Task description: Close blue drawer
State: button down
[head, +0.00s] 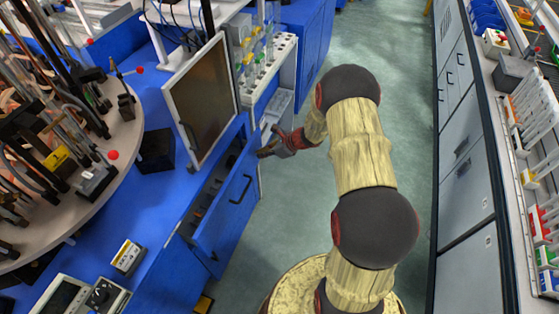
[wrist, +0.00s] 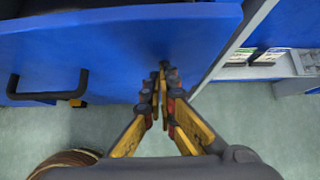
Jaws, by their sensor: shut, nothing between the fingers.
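The blue drawer (head: 222,222) stands partly open in the blue bench on the left, and its inside shows behind the front panel in the head view. Its front fills the upper left of the wrist view (wrist: 115,50), with a black handle (wrist: 45,97) on the left. My gripper (head: 266,152) is near the far end of the drawer front. In the wrist view my gripper (wrist: 163,70) is shut and empty, its fingertips over the drawer front near its right end. I cannot tell whether they touch it.
A framed dark panel (head: 203,95) stands on the bench above the drawer. A white rack with vials (head: 270,65) is beyond it. A long cabinet (head: 467,190) lines the right side. The green floor (head: 408,70) between is clear apart from my own body.

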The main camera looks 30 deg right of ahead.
jog(key=w+a, duration=0.1)
jog(key=w, duration=0.1)
jog(key=w+a, duration=0.3)
jog(key=w, duration=0.1)
jog(key=shift+a, duration=0.25)
jog(key=shift+s+d, duration=0.1)
jog(key=shift+s, duration=0.05)
jog(key=s+d+f+p+v, duration=0.1)
jog(key=f+p+v, duration=0.1)
jog(key=v, duration=1)
jog(key=shift+s+d+r+p, duration=0.25)
jog(key=shift+s+p, duration=0.25)
jog(key=shift+p, duration=0.35)
